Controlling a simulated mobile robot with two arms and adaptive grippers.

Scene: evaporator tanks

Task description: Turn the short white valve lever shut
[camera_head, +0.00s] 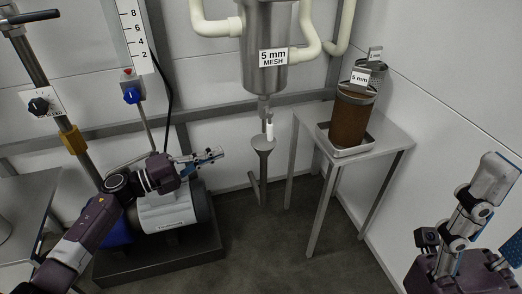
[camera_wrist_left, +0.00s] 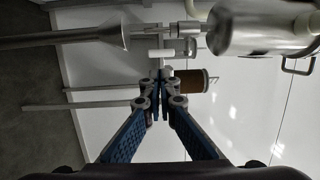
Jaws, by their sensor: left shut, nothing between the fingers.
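The short white valve lever (camera_head: 270,131) hangs upright beside the outlet under the steel tank (camera_head: 266,80), just above a grey funnel (camera_head: 262,146). In the left wrist view the white lever (camera_wrist_left: 160,53) lies beyond my fingertips, with the metal valve (camera_wrist_left: 185,47) next to it. My left gripper (camera_head: 221,152) is shut and empty, left of the lever and a little lower in the head view. Its fingertips meet in the wrist view (camera_wrist_left: 161,75), apart from the lever. My right gripper (camera_head: 505,200) is at the right edge, partly cut off, its fingers apart, far from the lever.
A steel side table (camera_head: 380,140) right of the funnel bears a tray (camera_head: 350,152) with a brown-filled mesh strainer (camera_head: 351,118). A motor pump (camera_head: 175,213) stands below my left arm. White pipes (camera_head: 308,45) flank the tank. Floor in front of the funnel is clear.

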